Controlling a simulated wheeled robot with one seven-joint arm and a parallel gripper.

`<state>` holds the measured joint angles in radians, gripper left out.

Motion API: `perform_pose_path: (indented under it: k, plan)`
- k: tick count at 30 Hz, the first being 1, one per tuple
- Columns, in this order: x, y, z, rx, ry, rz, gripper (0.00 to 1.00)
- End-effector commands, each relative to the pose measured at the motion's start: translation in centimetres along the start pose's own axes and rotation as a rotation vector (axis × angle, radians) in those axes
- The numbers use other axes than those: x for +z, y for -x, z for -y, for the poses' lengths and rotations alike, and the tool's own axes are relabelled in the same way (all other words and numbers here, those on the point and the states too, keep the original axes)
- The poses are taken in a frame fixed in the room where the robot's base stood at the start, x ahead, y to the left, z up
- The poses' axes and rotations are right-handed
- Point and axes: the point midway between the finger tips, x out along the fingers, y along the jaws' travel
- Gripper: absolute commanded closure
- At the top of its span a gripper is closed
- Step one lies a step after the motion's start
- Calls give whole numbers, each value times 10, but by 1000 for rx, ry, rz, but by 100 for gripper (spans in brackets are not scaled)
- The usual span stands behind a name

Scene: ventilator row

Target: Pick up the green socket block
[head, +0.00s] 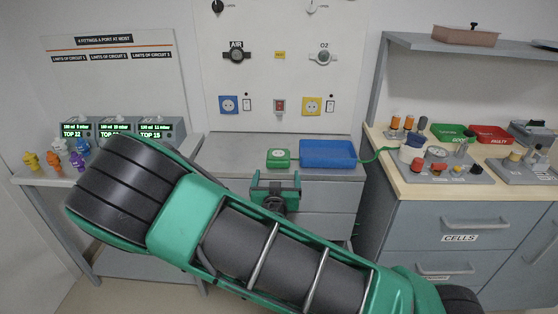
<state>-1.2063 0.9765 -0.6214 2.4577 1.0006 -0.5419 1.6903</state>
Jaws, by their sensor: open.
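The green socket block (278,158) sits on the grey counter (230,158) in the middle of the head view. It is a small green box with a pale round socket face on top. My gripper (275,177) is open and empty, just in front of the block and nearer to me. Its two fingers point toward the block and appear apart from it, though the exact gap is hard to tell. My arm hides part of the counter's front.
A blue tray (328,153) lies close to the block's right. A green cable (374,155) runs from there to the wooden bench (405,184). Ventilator boxes (116,128) and small coloured fittings (54,159) stand at left. A wall panel (283,75) rises behind. The counter left of the block is clear.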

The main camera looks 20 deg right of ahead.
Motion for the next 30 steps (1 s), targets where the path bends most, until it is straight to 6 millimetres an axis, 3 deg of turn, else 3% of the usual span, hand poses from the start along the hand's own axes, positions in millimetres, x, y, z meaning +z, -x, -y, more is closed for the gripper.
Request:
perform_pose_path:
  k: [6,14,22,30]
  plan:
    - [-1,-33,-1,4,-2,-1,12]
    - [-2,-50,-1,3,-2,0,12]
    - [-6,-86,-1,5,0,0,12]
    - [-6,-94,0,3,0,1,12]
